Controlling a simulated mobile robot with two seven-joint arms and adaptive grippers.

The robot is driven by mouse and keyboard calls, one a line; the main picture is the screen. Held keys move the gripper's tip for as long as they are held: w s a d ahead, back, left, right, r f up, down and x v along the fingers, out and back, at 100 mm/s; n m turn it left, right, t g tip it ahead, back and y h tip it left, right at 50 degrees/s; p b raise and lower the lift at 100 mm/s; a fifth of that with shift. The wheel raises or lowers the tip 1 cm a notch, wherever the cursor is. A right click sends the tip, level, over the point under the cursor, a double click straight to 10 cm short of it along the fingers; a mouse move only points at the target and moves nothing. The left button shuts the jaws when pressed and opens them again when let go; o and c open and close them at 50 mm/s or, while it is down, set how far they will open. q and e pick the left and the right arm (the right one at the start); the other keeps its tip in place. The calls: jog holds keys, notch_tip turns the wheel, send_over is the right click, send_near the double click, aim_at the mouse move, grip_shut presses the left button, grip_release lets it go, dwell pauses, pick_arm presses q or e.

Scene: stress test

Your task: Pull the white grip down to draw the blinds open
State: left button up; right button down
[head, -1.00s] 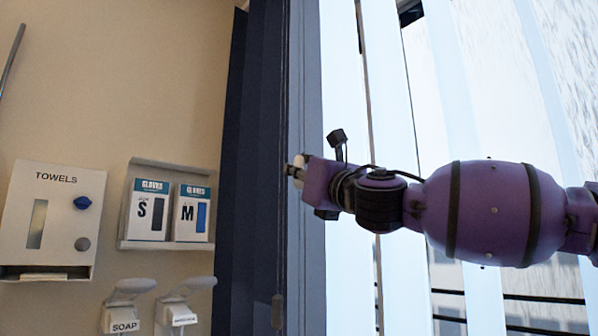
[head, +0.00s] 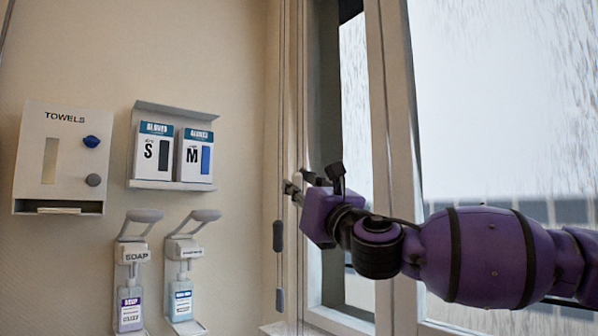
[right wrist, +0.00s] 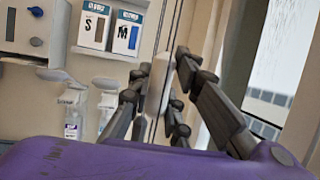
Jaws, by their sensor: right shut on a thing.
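My right gripper (head: 292,190) reaches in from the right, in front of the window's left frame, with its fingertips at the hanging cords. In the right wrist view its dark fingers (right wrist: 160,95) are closed around the pale, upright white grip (right wrist: 157,88). In the head view the grip is mostly hidden by the fingers. No blind slats show across the window (head: 480,110); the glass is clear, with a pale sky outside. My left gripper is not in view.
The window frame (head: 392,150) stands close behind my arm.

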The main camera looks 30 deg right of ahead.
jog(key=shift+f, duration=0.8)
jog(key=c, duration=1.6)
grip_release()
jog(key=shift+w, duration=0.1)
jog(key=shift+s, duration=0.25)
jog(key=shift+s+f, duration=0.1)
jog(key=shift+s, duration=0.05)
jog(key=s, duration=0.9)
jog(key=s+a+f, duration=0.1)
jog(key=s, duration=0.4)
